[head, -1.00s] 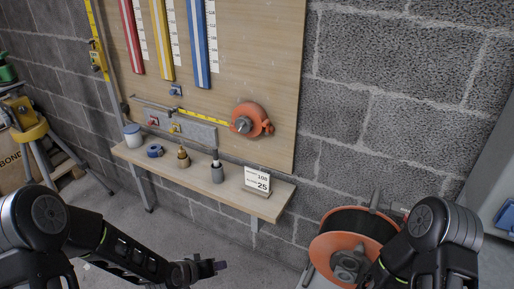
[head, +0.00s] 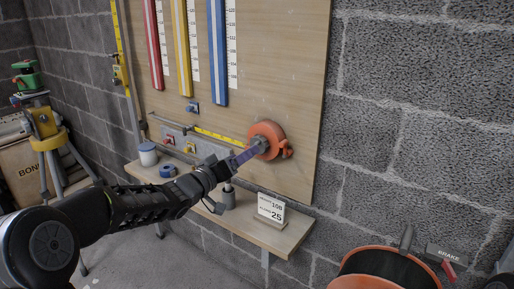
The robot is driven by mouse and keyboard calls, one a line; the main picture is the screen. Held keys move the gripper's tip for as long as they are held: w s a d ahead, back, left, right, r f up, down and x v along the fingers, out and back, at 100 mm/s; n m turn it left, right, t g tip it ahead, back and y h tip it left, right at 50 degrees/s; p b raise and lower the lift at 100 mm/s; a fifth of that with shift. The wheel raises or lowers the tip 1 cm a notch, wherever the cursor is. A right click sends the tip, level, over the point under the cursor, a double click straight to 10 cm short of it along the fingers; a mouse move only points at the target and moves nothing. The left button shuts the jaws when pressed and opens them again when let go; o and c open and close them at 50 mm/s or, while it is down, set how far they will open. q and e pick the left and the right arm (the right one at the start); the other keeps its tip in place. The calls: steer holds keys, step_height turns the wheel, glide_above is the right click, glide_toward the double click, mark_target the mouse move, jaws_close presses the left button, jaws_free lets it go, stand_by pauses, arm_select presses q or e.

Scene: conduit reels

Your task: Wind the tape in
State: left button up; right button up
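The orange tape reel (head: 270,131) is mounted on the wooden board, with a grey hub in its middle. The yellow tape (head: 215,136) runs out from the reel to the left along the board. My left gripper (head: 254,150) reaches up from the lower left, its purple fingers at the front of the reel by the hub. The fingers overlap in this view, so I cannot tell whether they are open, shut or touching the hub. My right gripper is out of view.
A shelf (head: 285,237) below the board holds a number card (head: 271,208), a white jar (head: 148,154) and a blue tape roll (head: 167,171). An orange drum (head: 372,280) with a brake lever (head: 449,270) stands at lower right. A yellow tripod (head: 45,143) stands at left.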

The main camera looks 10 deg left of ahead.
arm_select(q)
steer(key=b+x, duration=0.1)
steer(key=x, duration=0.6)
steer(key=shift+w, duration=0.35)
steer(key=c, duration=1.4)
steer(key=shift+o, duration=0.2)
